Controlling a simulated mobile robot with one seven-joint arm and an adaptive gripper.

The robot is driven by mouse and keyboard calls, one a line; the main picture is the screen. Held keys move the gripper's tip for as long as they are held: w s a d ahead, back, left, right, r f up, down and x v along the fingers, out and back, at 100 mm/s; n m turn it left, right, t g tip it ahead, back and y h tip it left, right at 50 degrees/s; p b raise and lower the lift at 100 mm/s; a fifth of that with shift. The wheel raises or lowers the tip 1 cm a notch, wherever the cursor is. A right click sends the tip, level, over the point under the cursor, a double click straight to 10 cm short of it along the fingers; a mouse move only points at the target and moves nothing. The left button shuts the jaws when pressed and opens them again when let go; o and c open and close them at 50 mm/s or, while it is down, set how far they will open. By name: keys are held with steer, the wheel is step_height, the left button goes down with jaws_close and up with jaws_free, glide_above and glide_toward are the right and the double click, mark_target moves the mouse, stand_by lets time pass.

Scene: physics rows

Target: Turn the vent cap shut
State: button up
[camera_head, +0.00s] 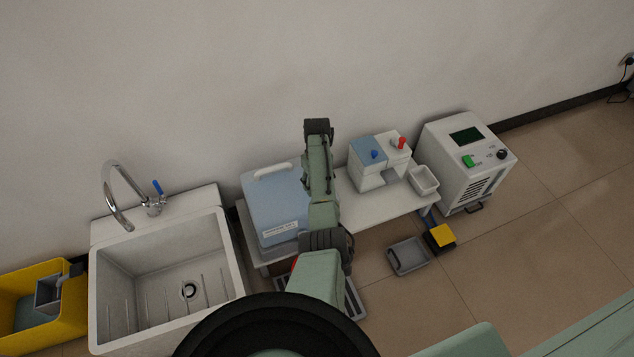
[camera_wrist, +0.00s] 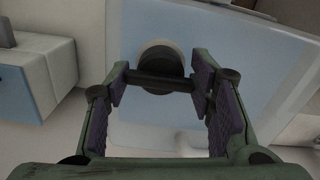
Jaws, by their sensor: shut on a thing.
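The vent cap (camera_wrist: 160,65) shows in the wrist view as a dark round knob with a dark crossbar, set in a pale ring on a light blue surface. My gripper (camera_wrist: 160,82) has its two purple-padded fingers at the two ends of the crossbar and is shut on it. The light blue box (camera_head: 262,200) with a pale handle and a white label stands on the low table in the head view. My arm covers its right part there, and the cap and my fingertips are hidden in that view.
A white machine (camera_head: 466,160) stands farther right. A sink (camera_head: 120,262) is at the left. A grey bin (camera_head: 408,256) lies on the floor.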

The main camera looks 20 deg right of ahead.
steer(key=o, duration=0.8)
steer(key=shift+a, duration=0.15)
steer(key=shift+o, duration=0.2)
step_height(320, 180, up, 12)
